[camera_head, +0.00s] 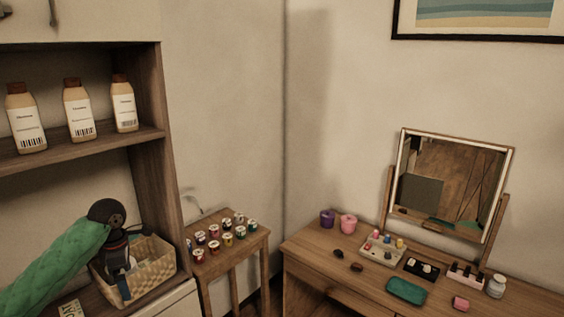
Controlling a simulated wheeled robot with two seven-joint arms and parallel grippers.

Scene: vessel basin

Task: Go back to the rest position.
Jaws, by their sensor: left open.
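My left arm, in a green padded sleeve, comes in from the lower left. My left gripper (124,276) is black, points down and is open over the wicker basket (160,273). The basket stands on the lower ledge of the shelf unit. The gripper hides part of the basket's inside, so I cannot tell what lies in it. My right gripper is not in view.
Several labelled bottles (78,111) stand on the upper shelf (80,145). A small side table (232,252) holds several little jars. A dressing table (330,265) on the right carries a tilted mirror (450,185), a green tray (406,291) and small items.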

